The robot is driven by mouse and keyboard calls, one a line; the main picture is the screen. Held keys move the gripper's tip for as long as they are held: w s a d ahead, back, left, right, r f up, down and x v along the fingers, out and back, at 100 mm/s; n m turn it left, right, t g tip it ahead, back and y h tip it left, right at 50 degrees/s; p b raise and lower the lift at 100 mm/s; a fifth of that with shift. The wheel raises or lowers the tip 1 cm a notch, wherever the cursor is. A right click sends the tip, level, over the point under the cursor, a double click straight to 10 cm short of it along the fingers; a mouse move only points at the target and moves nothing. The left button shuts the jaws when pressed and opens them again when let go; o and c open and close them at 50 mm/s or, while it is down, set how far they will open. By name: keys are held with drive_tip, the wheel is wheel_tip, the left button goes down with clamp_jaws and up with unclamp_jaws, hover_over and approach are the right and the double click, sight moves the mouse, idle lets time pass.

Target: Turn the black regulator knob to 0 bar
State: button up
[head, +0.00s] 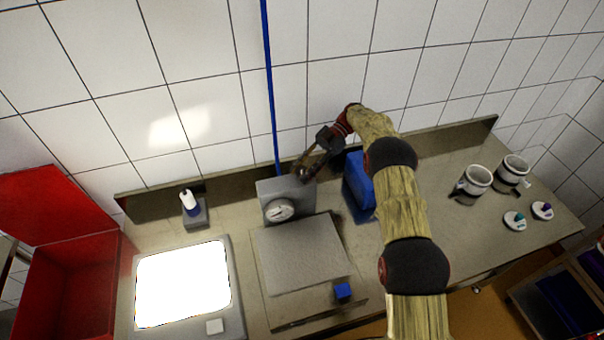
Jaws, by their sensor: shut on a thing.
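The grey regulator box (266,189) stands at the back of the counter, with a round white pressure gauge (279,210) on its front. The gauge's dark needle is too small to read for a value. My gripper (303,171) reaches down from the upper right to the top right of the box. Its fingers are shut on the black knob, which is mostly hidden between the fingertips. How far the knob is turned cannot be seen.
A blue block-like object (359,182) stands close to the right of the box, beneath my arm. A blue pipe (269,80) rises behind. Two mugs (473,183) stand at right.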

drive_tip(key=shift+n+g+h, duration=0.3)
drive_tip(key=shift+n+g, duration=0.1)
drive_tip(key=o, duration=1.1)
drive_tip(key=shift+r+m+t, duration=0.1)
drive_tip(key=shift+m+t, duration=0.2)
